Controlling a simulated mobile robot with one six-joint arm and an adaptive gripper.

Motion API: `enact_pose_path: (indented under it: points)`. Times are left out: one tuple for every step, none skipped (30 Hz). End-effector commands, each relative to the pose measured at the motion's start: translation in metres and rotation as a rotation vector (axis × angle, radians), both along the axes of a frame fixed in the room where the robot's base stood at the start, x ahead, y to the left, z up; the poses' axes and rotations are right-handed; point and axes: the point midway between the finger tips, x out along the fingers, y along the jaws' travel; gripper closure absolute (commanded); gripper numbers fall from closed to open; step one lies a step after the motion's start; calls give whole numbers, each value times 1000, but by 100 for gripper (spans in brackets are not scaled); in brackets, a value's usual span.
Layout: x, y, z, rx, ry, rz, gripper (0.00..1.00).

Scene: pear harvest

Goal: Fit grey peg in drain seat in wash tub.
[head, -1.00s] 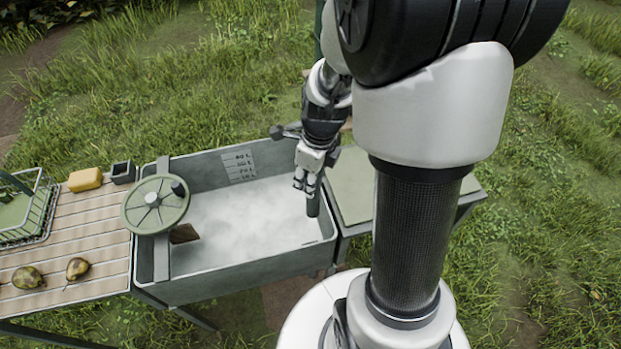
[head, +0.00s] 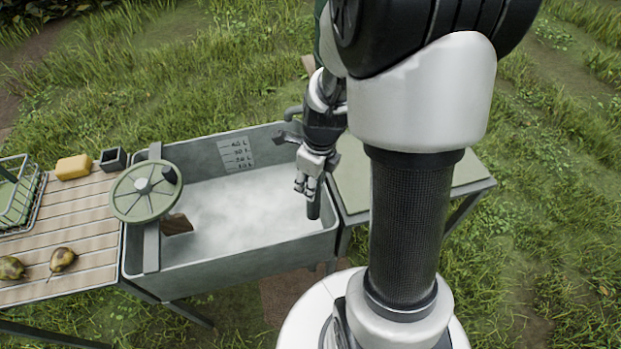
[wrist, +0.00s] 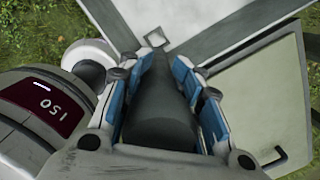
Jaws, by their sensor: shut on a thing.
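The grey peg (wrist: 160,105) is a dark tapered cylinder between the blue-padded fingers of my gripper (wrist: 165,95) in the wrist view. In the head view my gripper (head: 309,183) points down inside the right end of the wash tub (head: 240,258), and the peg (head: 314,206) hangs below it near the right wall. The peg's narrow end points toward a small square fitting (wrist: 155,38) in the wrist view; I cannot tell whether they touch. Cloudy pale water or foam (head: 245,210) fills the tub, and I cannot make out the drain seat.
A green hand wheel (head: 146,191) on a bracket spans the tub's left end. A slatted table (head: 60,235) at left holds pears (head: 62,259), a yellow block (head: 73,167), a dark box (head: 113,158) and a wire basket (head: 22,195). A green-topped side table (head: 365,180) adjoins at right.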

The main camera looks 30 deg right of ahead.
Motion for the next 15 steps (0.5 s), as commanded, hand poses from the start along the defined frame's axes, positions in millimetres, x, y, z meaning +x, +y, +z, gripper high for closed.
enact_pose_path:
  points:
    - [0,0,-8,0,0,0,100]
    - [0,0,-11,0,0,0,100]
    - [0,0,-15,0,0,0,100]
    - [0,0,-18,0,0,0,100]
    - [0,0,-21,0,0,0,100]
    - [0,0,-25,0,0,-1,100]
    - [0,0,-28,0,0,-1,100]
    - [0,0,-31,0,0,-1,100]
    - [0,0,-35,0,0,-1,100]
    - [0,0,-37,0,0,-1,100]
    - [0,0,-40,1,1,-1,100]
    - [0,0,-44,1,0,0,100]
    - [0,0,-47,1,0,0,100]
    - [0,0,-50,0,0,0,100]
    - [0,0,-54,0,0,0,100]
